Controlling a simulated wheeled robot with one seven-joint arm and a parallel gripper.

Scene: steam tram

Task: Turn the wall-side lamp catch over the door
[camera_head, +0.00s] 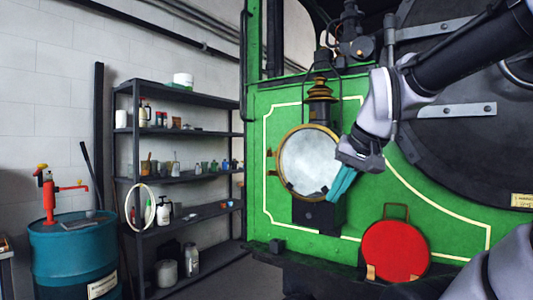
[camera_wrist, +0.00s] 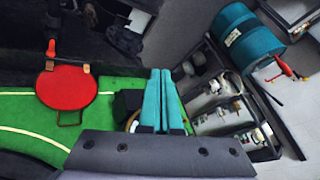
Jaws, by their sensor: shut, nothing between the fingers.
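The lamp (camera_head: 320,108) is black with a copper chimney cap and stands on the front of the green tram body. Its round glass door (camera_head: 308,160) has a brass rim and looks closed. I cannot clearly make out the wall-side catch. My gripper (camera_head: 333,196) has its teal fingers together, empty, at the door's lower right edge, pointing down and left. Whether they touch the rim, I cannot tell. In the wrist view the shut fingers (camera_wrist: 160,72) cover much of the lamp; part of its brass rim (camera_wrist: 133,121) shows beside them.
A red disc (camera_head: 395,250) with a handle stands below and right of the lamp, also in the wrist view (camera_wrist: 67,90). A dark shelf rack (camera_head: 178,131) with bottles and a blue drum (camera_head: 75,262) stand left. The floor between rack and tram looks open.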

